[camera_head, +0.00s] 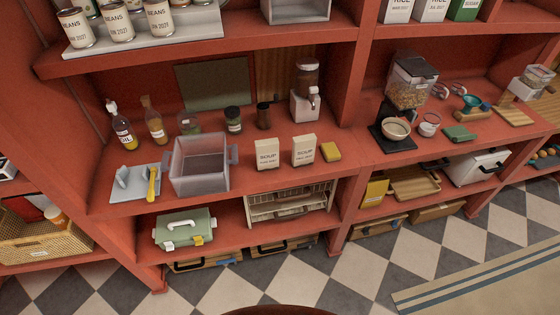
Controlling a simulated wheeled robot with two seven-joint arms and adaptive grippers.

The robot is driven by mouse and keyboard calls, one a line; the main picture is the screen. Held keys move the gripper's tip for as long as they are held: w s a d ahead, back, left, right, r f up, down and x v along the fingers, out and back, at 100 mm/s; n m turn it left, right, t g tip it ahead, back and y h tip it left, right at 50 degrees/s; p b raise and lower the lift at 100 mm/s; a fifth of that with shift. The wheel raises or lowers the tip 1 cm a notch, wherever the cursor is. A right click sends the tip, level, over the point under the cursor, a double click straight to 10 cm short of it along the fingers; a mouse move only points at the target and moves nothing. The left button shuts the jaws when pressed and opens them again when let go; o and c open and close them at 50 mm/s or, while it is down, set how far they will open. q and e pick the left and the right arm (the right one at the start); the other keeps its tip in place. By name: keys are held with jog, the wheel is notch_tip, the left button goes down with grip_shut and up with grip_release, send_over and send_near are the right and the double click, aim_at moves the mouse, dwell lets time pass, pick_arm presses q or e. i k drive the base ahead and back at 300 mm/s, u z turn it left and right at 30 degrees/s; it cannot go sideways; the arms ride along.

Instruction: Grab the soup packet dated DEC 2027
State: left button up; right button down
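Two cream soup packets stand upright side by side on the middle red shelf. The left soup packet (267,154) and the right soup packet (304,150) both read "SOUP", with a smaller date line below that is too small to read. I cannot tell which one is dated DEC 2027. A small gap separates them. Neither of my grippers shows in the head view.
Jars (233,119) and a dispenser (305,95) stand behind. Bean cans (117,24) sit on the shelf above. The shelf in front of the packets is clear.

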aim_at(303, 146)
jog(key=u, duration=0.5)
jog(key=i, duration=0.65)
jog(key=u, duration=0.2)
